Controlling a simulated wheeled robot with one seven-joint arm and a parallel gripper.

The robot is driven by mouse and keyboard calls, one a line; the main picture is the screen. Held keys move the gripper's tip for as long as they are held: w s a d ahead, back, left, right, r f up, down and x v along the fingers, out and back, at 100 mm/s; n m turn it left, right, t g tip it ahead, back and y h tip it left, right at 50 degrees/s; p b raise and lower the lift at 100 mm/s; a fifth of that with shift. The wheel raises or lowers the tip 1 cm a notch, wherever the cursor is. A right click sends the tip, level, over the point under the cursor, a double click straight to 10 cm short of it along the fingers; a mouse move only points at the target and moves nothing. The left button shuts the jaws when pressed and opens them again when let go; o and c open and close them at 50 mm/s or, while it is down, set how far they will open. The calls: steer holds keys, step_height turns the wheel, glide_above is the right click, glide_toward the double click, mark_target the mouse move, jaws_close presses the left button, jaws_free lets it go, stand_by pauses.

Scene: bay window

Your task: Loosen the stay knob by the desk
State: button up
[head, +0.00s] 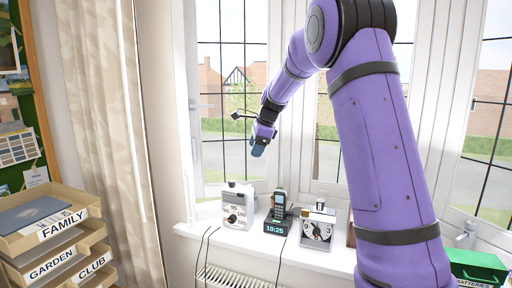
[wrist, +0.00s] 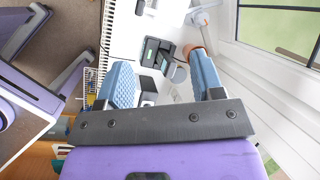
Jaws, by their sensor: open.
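My gripper (head: 258,147) hangs in front of the left window pane, above the sill, in the head view. In the wrist view its two blue pads (wrist: 158,62) are spread apart with nothing held between them. A small orange-brown knob-like part (wrist: 188,49) shows beside the tip of the right pad; I cannot tell whether they touch. A white fitting (wrist: 201,18) is on the window side just beyond it. I cannot tell which of these is the stay knob. No stay knob is clearly seen in the head view, where my arm hides part of the window.
On the sill stand a white dial box (head: 238,207), a phone on a clock dock (head: 278,216) and another dial box (head: 318,228). Cords hang over the radiator (head: 235,280). Labelled trays (head: 55,230) are at left, a green box (head: 478,266) at right.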

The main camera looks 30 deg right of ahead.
steer(key=w+d+f+m, duration=0.6)
steer(key=w+d+f, duration=0.4)
steer(key=w+f, duration=0.4)
steer(key=shift+g+y, duration=0.3)
steer(key=shift+y, duration=0.1)
steer(key=x, duration=0.3)
steer(key=s+x, duration=0.1)
steer(key=x, duration=0.6)
steer(key=shift+s+f, duration=0.15)
steer(key=shift+f, duration=0.45)
steer(key=shift+c, duration=0.4)
steer(key=c, duration=0.8)
steer(key=shift+c, duration=0.2)
